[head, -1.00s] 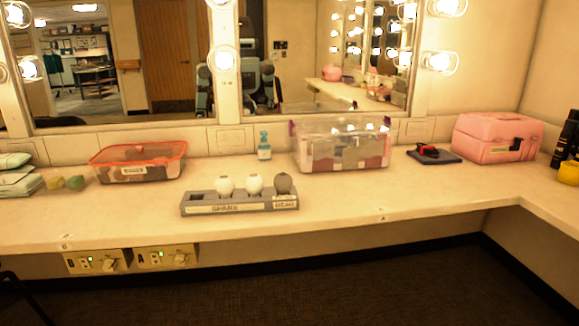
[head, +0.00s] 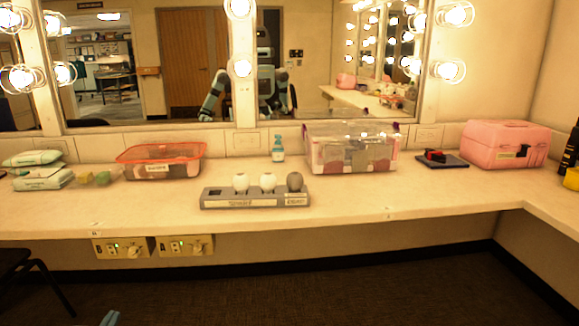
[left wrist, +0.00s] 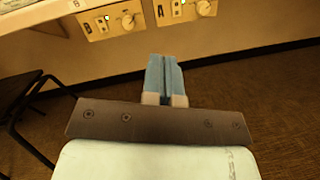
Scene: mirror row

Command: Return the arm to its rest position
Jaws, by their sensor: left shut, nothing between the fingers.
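My left gripper (head: 110,318) shows only as a blue tip at the bottom edge of the head view, low in front of the counter. In the left wrist view its two blue fingers (left wrist: 165,78) are together with nothing between them. They are over the dark floor, below the counter and apart from the wall boxes. My right gripper is not in view. My own reflection, with a raised arm, shows in the mirror (head: 190,60).
The counter (head: 340,200) holds a grey bulb rack (head: 255,199), an orange-rimmed box (head: 160,161), a clear bin (head: 350,147) and a pink case (head: 505,145). Dial boxes (head: 185,246) hang under it. A dark chair (head: 30,275) stands at left. The floor (head: 300,285) is clear.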

